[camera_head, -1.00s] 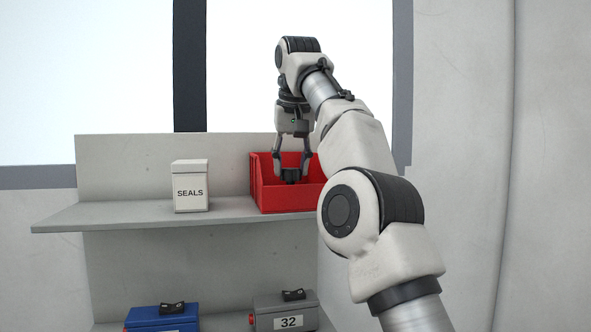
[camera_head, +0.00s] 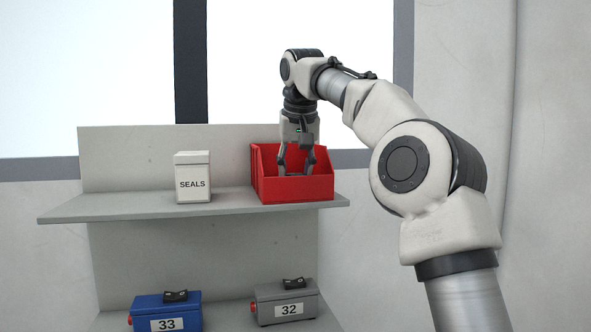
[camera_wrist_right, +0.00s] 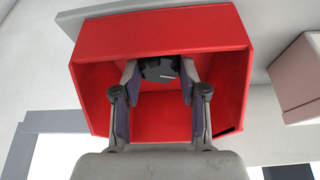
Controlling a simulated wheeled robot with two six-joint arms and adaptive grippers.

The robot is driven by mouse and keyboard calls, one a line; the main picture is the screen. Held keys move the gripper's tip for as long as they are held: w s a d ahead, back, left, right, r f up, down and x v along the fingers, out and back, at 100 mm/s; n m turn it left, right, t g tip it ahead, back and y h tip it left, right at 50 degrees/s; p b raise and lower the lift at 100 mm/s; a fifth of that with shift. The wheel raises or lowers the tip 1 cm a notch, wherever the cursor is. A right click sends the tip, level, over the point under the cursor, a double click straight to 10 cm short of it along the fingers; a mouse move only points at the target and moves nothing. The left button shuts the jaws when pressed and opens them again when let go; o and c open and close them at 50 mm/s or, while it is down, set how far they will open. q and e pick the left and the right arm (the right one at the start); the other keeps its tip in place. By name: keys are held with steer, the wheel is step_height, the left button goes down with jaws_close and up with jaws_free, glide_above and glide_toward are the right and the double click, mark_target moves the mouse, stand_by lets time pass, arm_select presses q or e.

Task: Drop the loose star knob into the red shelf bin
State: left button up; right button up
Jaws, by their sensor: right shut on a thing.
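The red shelf bin (camera_head: 295,189) stands on the right part of the upper shelf. My right gripper (camera_head: 296,172) reaches down into it from above, with its fingertips behind the front wall. In the right wrist view, the gripper (camera_wrist_right: 160,80) is shut on the dark star knob (camera_wrist_right: 160,69), which lies between the two finger pads. The red bin's walls (camera_wrist_right: 160,30) surround the fingers and the knob there. The knob is hidden in the head view. My left gripper is in neither view.
A white box marked SEALS (camera_head: 193,178) stands left of the bin on the grey shelf (camera_head: 120,206), with a gap between them. Below are a blue case marked 33 (camera_head: 150,312) and a grey case marked 32 (camera_head: 268,301).

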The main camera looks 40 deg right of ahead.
steer(key=shift+b+x, duration=0.4)
steer(key=shift+x, duration=0.35)
steer(key=o, duration=1.1)
steer(key=shift+s+a, duration=0.1)
steer(key=shift+s, duration=0.15)
steer(key=shift+w+r, duration=0.1)
steer(key=v, duration=0.6)
steer(key=s+a+b, duration=0.2)
steer(key=s, duration=0.1)
steer(key=s+a+b, duration=0.2)
steer(key=s, duration=0.1)
steer(key=s+a+b, duration=0.2)
steer(key=s, duration=0.1)
steer(key=shift+s+a+r, duration=0.1)
steer(key=shift+s+a, duration=0.05)
steer(key=shift+s, duration=0.15)
